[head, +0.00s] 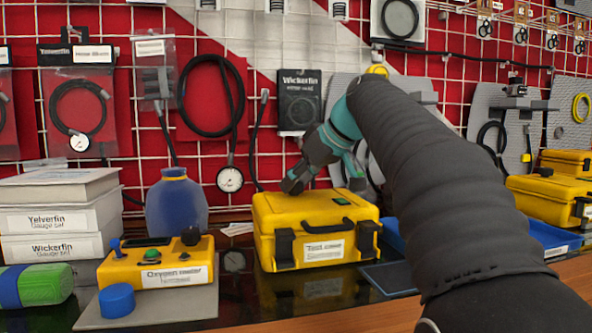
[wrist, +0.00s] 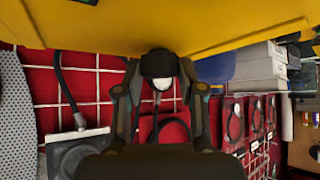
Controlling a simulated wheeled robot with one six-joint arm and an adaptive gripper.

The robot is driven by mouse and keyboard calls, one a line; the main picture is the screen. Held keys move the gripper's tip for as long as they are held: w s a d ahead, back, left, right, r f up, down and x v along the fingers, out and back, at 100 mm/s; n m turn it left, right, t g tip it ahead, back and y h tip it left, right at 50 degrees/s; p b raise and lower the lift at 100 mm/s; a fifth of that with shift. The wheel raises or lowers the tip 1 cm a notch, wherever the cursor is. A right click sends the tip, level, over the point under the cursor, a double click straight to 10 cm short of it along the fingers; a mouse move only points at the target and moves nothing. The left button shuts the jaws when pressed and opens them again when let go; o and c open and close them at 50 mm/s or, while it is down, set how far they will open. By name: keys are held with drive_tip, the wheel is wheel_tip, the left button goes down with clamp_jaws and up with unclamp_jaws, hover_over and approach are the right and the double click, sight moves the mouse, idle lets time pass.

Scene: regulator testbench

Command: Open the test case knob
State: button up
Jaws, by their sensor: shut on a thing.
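The yellow test case (head: 262,222), labelled "Test case", stands closed on the bench in the head view. A small green piece sits on its lid. My gripper (head: 294,186) reaches down to the back left part of the lid. In the wrist view the case's yellow surface (wrist: 90,25) fills the top. A round black knob (wrist: 158,63) stands out from it between the two fingers of my gripper (wrist: 160,85), which are shut on it. The knob cannot be told apart from the fingers in the head view.
A yellow oxygen meter (head: 130,268) with a blue cap before it is left of the case, with a blue vase (head: 176,205) behind. A blue tray (head: 548,236) and more yellow cases (head: 545,200) lie right. Hoses hang on the grid wall behind.

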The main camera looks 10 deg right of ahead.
drive_tip(key=n+g+y, duration=0.1)
drive_tip(key=n+g+y+p, duration=0.1)
drive_tip(key=n, duration=0.1)
drive_tip(key=shift+w+d+n, duration=0.15)
drive_tip(key=shift+d+n, duration=0.05)
drive_tip(key=shift+n, duration=0.1)
drive_tip(key=shift+f+n+g+y+p, duration=0.1)
drive_tip(key=shift+n+g+y+p, duration=0.35)
drive_tip(key=shift+n+g, duration=0.7)
drive_tip(key=shift+n, duration=0.35)
drive_tip(key=o, duration=1.1)
drive_tip(key=shift+o, duration=0.2)
drive_tip(key=shift+v, duration=3.75)
